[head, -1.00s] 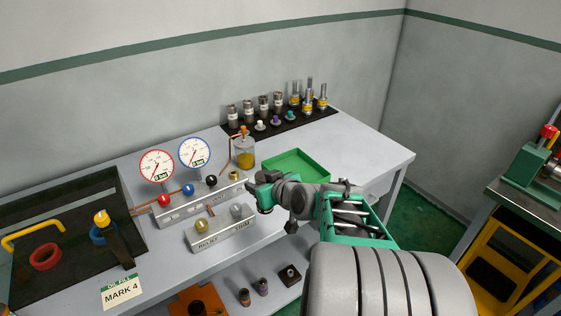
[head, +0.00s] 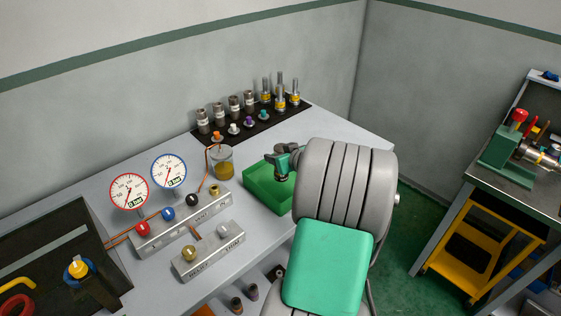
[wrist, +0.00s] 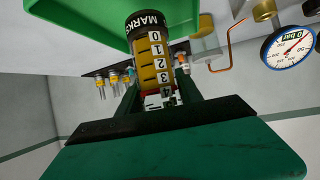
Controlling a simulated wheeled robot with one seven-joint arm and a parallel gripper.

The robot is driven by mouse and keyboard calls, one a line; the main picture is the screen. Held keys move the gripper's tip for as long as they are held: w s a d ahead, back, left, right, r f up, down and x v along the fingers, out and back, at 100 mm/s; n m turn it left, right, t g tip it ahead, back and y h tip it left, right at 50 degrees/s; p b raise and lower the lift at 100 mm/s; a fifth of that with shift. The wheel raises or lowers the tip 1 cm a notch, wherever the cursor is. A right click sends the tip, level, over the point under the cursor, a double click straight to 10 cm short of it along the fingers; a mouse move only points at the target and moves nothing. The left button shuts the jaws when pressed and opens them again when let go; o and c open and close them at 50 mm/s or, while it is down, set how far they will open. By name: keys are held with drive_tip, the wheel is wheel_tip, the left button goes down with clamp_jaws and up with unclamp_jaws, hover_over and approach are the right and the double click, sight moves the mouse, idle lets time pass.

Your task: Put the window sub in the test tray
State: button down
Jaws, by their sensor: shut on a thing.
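My gripper (wrist: 160,98) is shut on the window sub (wrist: 153,60), a dark-capped cylinder with a yellow window and a numbered scale. In the wrist view its dark "MARKS" end points toward the test tray (wrist: 75,25), a green tray, and overlaps its edge in the picture. In the head view my gripper (head: 285,160) is at the back edge of the test tray (head: 262,196), seemingly above it. My arm covers the tray's right part there.
A glass jar (head: 222,162) stands just left of the tray. A manifold block (head: 180,222) with two gauges and a relief/trim block (head: 208,251) are further left. Several fittings stand on a black mat (head: 262,125) behind. The bench's back right is clear.

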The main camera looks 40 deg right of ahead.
drive_tip(key=f, duration=0.1)
drive_tip(key=d+f+p, duration=0.1)
drive_tip(key=f, duration=0.2)
drive_tip(key=shift+w+d+p, duration=0.25)
drive_tip(key=shift+d+p, duration=0.05)
drive_tip(key=shift+d, duration=0.05)
drive_tip(key=shift+f, duration=0.35)
drive_tip(key=shift+f, duration=0.1)
drive_tip(key=shift+f+b, duration=0.15)
drive_tip(key=shift+b, duration=0.2)
drive_tip(key=c, duration=0.8)
unclamp_jaws()
